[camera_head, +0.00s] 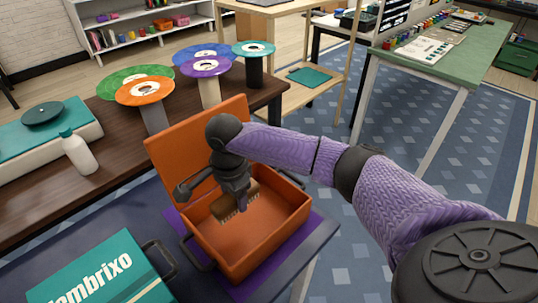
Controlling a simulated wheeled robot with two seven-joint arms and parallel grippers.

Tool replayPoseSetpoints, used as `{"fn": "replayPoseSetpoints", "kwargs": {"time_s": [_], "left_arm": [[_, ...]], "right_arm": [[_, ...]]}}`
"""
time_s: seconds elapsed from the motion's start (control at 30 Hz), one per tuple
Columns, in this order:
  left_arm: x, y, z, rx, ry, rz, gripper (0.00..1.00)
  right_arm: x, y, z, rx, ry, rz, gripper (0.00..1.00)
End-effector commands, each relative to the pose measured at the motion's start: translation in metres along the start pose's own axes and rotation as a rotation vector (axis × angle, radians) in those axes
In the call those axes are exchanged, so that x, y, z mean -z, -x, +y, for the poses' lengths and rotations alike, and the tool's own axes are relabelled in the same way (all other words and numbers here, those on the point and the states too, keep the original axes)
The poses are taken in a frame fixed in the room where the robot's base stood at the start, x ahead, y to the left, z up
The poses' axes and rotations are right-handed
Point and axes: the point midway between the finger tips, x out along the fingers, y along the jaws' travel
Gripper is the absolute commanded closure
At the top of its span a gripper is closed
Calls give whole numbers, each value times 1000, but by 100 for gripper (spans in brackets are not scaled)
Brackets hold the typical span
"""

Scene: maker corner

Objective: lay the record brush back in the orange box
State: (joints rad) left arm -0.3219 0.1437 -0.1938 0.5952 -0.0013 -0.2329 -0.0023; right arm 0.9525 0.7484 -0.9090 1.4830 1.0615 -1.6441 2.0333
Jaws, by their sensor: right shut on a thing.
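The orange box (222,258) stands open on a purple mat (286,262) on the dark table, its lid (172,153) tilted up at the back. My right arm reaches in from the right, and my right gripper (243,203) points down over the box. It is shut on the record brush (228,212), a wooden block with bristles on its lower side. The brush hangs inside the box's outline; I cannot tell whether it touches the floor of the box. The gripper hides part of the brush. My left gripper is not in view.
A teal case (98,272) with white lettering lies left of the box. A white bottle (79,153) and a turntable (42,115) are farther left. Several records on stands, such as an orange one (144,90), stand behind the lid.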

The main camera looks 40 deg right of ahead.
Motion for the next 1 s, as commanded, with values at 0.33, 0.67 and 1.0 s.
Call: {"fn": "replayPoseSetpoints", "kwargs": {"time_s": [0.33, 0.67, 1.0], "left_arm": [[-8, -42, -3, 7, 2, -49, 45], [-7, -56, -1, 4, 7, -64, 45], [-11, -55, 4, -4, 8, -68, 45]], "right_arm": [[1, -73, 0, -5, -5, 2, 97], [0, -100, 0, 0, -3, 1, 97], [0, -102, 0, 0, -2, 1, 7]]}}
